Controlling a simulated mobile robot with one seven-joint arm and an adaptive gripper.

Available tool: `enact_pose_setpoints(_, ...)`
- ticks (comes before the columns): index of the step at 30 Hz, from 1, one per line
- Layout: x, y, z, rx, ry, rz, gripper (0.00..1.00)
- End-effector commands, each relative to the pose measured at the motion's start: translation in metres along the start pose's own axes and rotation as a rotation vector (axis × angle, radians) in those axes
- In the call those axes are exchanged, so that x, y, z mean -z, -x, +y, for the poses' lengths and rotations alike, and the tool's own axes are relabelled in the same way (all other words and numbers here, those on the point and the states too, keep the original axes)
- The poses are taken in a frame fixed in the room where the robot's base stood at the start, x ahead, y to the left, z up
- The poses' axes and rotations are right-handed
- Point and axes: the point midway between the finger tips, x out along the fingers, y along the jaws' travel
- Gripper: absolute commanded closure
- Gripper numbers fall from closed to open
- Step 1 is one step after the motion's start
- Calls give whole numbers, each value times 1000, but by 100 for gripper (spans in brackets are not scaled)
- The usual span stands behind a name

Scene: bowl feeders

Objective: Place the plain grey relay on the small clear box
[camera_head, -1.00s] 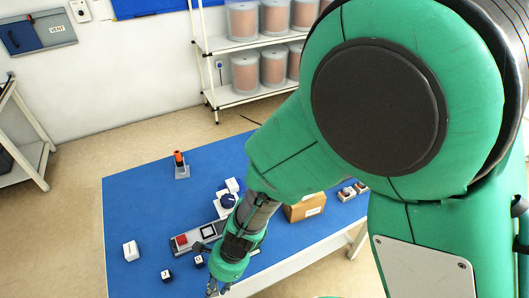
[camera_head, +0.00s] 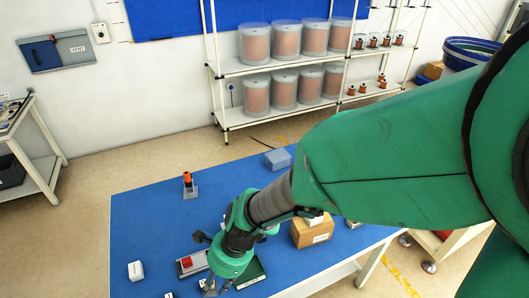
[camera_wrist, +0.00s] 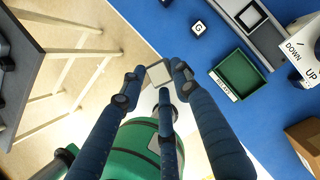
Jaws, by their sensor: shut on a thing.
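My gripper (camera_wrist: 158,82) has three dark blue fingers, closed around a small pale grey block with a square face (camera_wrist: 158,73), which looks like the plain grey relay. Fingertips touch its sides, and it is held off the table, over the table's near edge in the wrist view. In the head view my gripper (camera_head: 214,288) is low at the front of the blue table, and the block is hard to make out there. A small grey-blue box (camera_head: 278,160) stands at the table's back edge; it may be the small clear box, but I cannot tell.
A green tray (camera_wrist: 238,76) lies beside a grey panel (camera_wrist: 254,24) and a "G" cube (camera_wrist: 199,27). A brown carton (camera_head: 312,232), an orange-topped stand (camera_head: 188,184) and a white block (camera_head: 135,270) stand on the table.

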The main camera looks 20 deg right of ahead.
Motion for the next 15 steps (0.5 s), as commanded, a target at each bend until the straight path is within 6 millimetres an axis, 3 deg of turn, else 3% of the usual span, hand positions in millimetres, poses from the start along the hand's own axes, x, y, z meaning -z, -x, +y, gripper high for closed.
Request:
enact_pose_setpoints(8, 14, 15, -64, 63, -133, 4, 95)
enact_pose_setpoints(15, 47, 35, -148, 150, -318, 13, 95)
